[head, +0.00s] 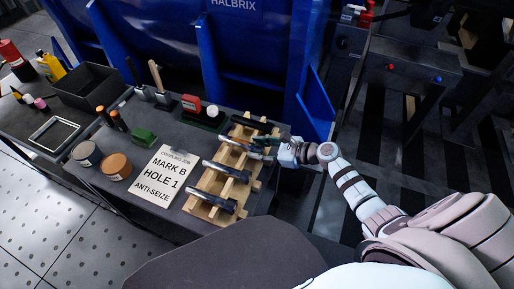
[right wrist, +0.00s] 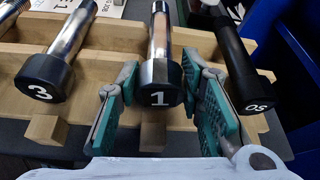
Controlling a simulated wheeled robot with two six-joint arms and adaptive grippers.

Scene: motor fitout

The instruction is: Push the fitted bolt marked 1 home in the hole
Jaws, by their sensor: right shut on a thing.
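The bolt marked 1 (right wrist: 160,85) lies in a wooden rack (right wrist: 85,65), its black head towards the right wrist camera. Its shank is bright metal with a brownish stretch. My right gripper (right wrist: 163,110) has its green-padded fingers on either side of the head and is shut on the bolt. In the head view the right gripper (head: 272,146) is at the right side of the rack (head: 202,210) and partly covers this bolt. My left gripper is not in view. I cannot make out the hole in either view.
The bolt marked 3 (right wrist: 45,83) and a black bolt marked OS (right wrist: 242,75) lie close on either side. A printed card (head: 158,178) reads MARK B, HOLE 1, ANTI-SEIZE. Tins (head: 115,166) stand left of it. A large blue machine (head: 250,45) rises behind the bench.

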